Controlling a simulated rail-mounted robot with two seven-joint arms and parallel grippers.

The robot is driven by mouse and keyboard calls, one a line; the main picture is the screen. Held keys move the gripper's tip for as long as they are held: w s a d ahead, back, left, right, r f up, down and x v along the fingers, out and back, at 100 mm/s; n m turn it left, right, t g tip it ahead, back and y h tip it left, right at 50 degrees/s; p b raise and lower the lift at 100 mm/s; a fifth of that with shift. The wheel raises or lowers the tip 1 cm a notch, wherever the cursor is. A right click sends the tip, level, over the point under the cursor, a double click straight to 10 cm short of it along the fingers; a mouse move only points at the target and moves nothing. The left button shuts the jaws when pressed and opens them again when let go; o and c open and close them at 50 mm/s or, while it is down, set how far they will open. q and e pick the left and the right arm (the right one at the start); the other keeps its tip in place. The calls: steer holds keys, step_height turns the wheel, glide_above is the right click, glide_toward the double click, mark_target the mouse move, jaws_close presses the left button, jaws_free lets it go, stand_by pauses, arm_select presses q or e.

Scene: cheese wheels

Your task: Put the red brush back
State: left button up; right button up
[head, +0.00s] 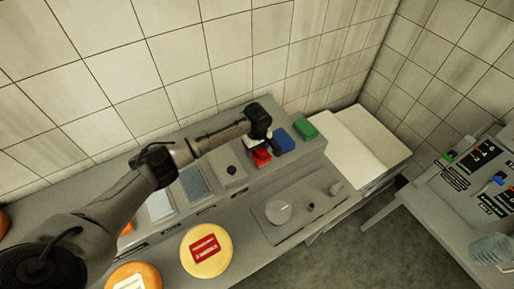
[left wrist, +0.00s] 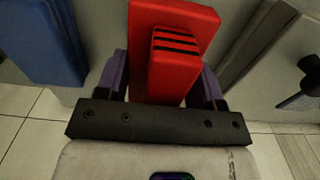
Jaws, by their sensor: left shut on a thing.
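The red brush (head: 261,156) is at the back shelf in the head view, below my left gripper (head: 259,140). In the left wrist view the red brush (left wrist: 178,62) fills the space between the two purple-grey fingers of my left gripper (left wrist: 164,92), which is shut on it. A blue brush (head: 284,140) stands just right of the red one; it shows at the upper left of the left wrist view (left wrist: 46,42). A green brush (head: 305,126) is farther right. Whether the red brush touches the shelf is hard to tell. My right gripper is not in view.
The raised shelf also holds grey and pale trays (head: 194,184) to the left. On the counter below are a yellow cheese wheel (head: 206,250) with a red label and a round dial plate (head: 279,212). White sheets (head: 358,148) are stacked at right. A tiled wall is close behind.

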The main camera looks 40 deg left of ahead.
arm_select(q)
steer(key=shift+f, duration=0.1)
steer(key=o, duration=0.9)
step_height(320, 180, up, 12)
steer(key=shift+r, duration=0.1)
stand_by(0.4)
